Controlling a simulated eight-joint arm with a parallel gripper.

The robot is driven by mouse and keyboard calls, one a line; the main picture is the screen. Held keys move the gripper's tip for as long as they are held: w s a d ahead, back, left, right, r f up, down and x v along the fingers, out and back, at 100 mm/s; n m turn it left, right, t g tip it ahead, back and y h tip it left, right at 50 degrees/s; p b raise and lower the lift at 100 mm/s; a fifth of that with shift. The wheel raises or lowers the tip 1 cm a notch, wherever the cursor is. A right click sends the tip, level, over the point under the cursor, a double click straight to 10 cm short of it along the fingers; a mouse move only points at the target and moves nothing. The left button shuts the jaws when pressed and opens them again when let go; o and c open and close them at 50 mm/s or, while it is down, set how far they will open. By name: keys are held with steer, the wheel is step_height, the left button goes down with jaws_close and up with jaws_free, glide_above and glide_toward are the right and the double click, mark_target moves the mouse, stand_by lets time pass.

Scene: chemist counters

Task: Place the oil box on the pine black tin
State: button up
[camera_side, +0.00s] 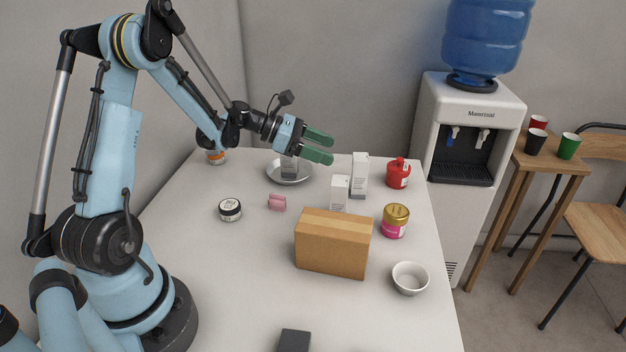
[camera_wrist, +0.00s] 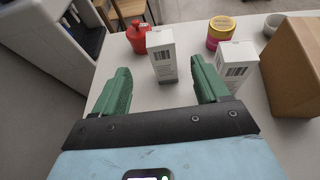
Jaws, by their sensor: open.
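My gripper (camera_side: 322,146) is open, with green fingers held above the back of the counter, and nothing is between them in the side view. In the wrist view a taller white box (camera_wrist: 163,58) shows beyond the gap between the fingers (camera_wrist: 160,72). A shorter white box (camera_wrist: 235,66) is beyond the right finger. In the side view the taller box (camera_side: 360,174) and shorter box (camera_side: 340,193) stand upright. I cannot read which is the oil box. A black tin with a pale lid (camera_side: 230,209) sits at left.
A large cardboard box (camera_side: 332,243) stands at centre front. A gold-lidded pink jar (camera_side: 395,221), a white bowl (camera_side: 410,278) and a red bottle (camera_side: 398,173) line the right side. A small pink item (camera_side: 277,202) lies beside the tin. The metal plate (camera_side: 272,176) is behind; front left is clear.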

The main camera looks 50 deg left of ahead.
steer(key=s+d+r+m+g+y, duration=0.1)
steer(key=s+d+m+y, duration=0.3)
steer(key=m, duration=0.9)
steer(key=s+d+r+m+g+y, duration=0.2)
steer(key=s+d+r+m+y, duration=0.1)
steer(key=s+d+m, duration=0.5)
steer(key=s+m+y, duration=0.1)
steer(key=s+m, duration=0.2)
steer(key=m, duration=0.2)
steer(key=shift+s+d+m+y, duration=0.2)
steer(key=shift+s+m+y, duration=0.1)
steer(key=shift+m, duration=0.1)
steer(key=shift+s+r+m, duration=0.1)
steer(key=shift+s+m, duration=0.1)
steer(key=shift+m, duration=0.3)
steer(key=shift+c, duration=0.6)
